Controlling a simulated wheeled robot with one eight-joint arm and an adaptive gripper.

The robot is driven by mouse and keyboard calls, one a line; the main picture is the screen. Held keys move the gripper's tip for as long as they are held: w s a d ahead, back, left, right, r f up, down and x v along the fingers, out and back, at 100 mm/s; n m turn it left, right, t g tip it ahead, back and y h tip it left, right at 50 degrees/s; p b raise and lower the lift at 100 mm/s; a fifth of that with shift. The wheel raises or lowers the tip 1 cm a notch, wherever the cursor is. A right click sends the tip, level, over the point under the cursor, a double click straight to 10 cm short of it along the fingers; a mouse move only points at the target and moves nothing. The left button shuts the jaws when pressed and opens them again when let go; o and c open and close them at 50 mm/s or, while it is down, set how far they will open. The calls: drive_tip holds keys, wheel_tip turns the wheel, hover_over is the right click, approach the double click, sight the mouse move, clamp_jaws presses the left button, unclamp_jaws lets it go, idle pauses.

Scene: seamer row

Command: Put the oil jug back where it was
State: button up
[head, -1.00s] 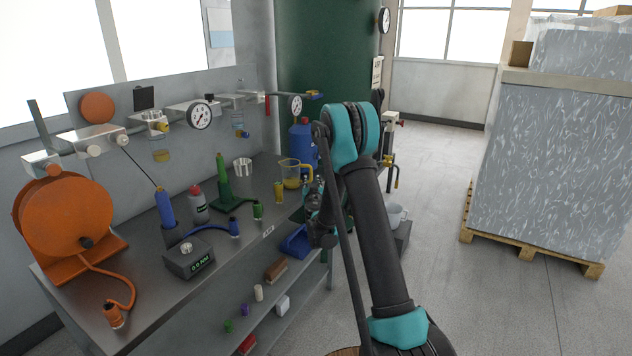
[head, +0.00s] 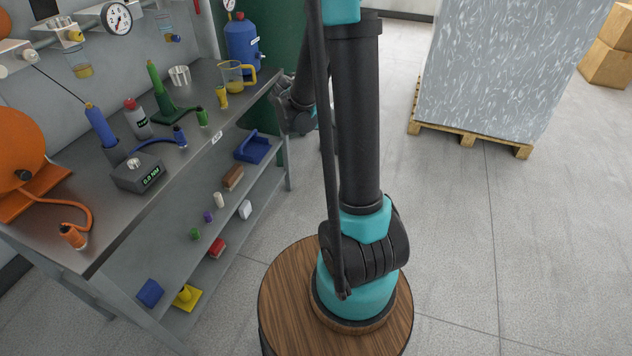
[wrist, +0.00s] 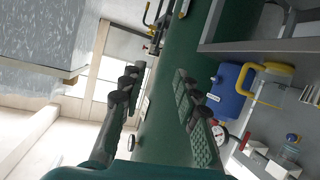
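A clear jug (head: 231,77) with a yellow handle and amber liquid stands upright on the far end of the steel bench (head: 185,120). I take it to be the oil jug. It shows sideways at the right of the wrist view (wrist: 268,92), in front of a blue container (wrist: 229,90). My gripper (wrist: 158,76) is open in the wrist view, with only the green tank behind the gap between its fingers. The jug is apart from it, right of the fingers. In the head view my arm hides part of the area beside the bench end.
Bottles, coloured fittings and a torque meter (head: 137,172) crowd the bench. A lower shelf (head: 185,235) holds a blue tray (head: 252,148) and small parts. A wrapped pallet load (head: 490,65) stands at the right.

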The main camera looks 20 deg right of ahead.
drive_tip(key=s+a+f+n+g+y, duration=0.1)
drive_tip(key=s+a+f+g+y, duration=0.1)
drive_tip(key=s, duration=0.9)
drive_tip(key=s+a+f+n+g+y, duration=0.1)
drive_tip(key=s+f, duration=0.4)
drive_tip(key=s, duration=0.7)
drive_tip(key=s+a+f+n+g+y, duration=0.2)
drive_tip(key=s+a+f+g, duration=0.1)
drive_tip(key=s, duration=0.9)
drive_tip(key=shift+s+f+g+y, duration=0.15)
drive_tip(key=shift+f+g+y, duration=0.3)
drive_tip(key=shift+g, duration=0.75)
drive_tip(key=shift+c, duration=0.4)
